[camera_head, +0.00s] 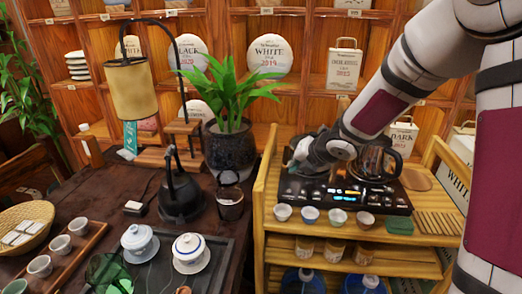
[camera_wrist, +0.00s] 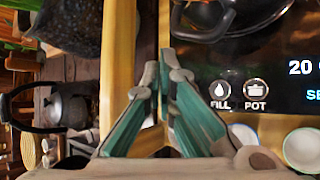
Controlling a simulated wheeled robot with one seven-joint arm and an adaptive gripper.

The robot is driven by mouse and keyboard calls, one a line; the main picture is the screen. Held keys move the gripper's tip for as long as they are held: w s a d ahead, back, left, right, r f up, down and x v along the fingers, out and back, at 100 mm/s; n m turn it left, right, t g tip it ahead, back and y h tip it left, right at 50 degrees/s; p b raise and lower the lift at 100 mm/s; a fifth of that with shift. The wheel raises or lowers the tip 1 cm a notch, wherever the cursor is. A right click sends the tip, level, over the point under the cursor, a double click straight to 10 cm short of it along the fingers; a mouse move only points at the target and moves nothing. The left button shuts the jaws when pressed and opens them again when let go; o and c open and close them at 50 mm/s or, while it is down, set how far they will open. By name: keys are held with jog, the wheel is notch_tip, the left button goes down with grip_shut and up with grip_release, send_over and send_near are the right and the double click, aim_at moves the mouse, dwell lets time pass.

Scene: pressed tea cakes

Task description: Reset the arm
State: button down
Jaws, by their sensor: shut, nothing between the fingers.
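My gripper (camera_head: 297,160) is at the end of my arm, which reaches in from the upper right of the head view. It is over the left part of the black tea stove (camera_head: 330,198), by the dark pots there. In the wrist view my gripper (camera_wrist: 162,68) shows two teal fingers drawn together with nothing held. The stove's panel (camera_wrist: 250,85) with FILL and POT marks lies to the right of the fingers. The exact gap between the gripper and the stove is hard to tell.
A glass kettle (camera_head: 376,162) stands right of the gripper on the stove. Small cups (camera_head: 310,215) line the wooden cart's (camera_head: 265,180) front. A potted plant (camera_head: 228,145) and black kettle (camera_head: 180,195) stand left, on the dark table. Shelves with tea cakes (camera_head: 270,55) rise behind.

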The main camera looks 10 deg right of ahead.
jog(key=s+d+r+m+g+h+p, duration=0.1)
jog(key=s+d+r+m+h+p, duration=0.15)
jog(key=s+r+m, duration=0.6)
jog(key=s+d+r+m+h+p, duration=0.2)
jog(key=s+d+r+m+h, duration=0.1)
jog(key=s+r+m, duration=0.55)
jog(key=s+a+r+m+g+y+p, duration=0.1)
jog(key=s+a+m, duration=0.2)
jog(key=s, duration=0.9)
jog(key=s+a+r+m+g+y+p, duration=0.2)
jog(key=s+a+m, duration=0.1)
jog(key=s+m, duration=0.7)
jog(key=shift+s+r+g, duration=0.25)
jog(key=shift+s+g, duration=0.05)
jog(key=shift+s, duration=0.9)
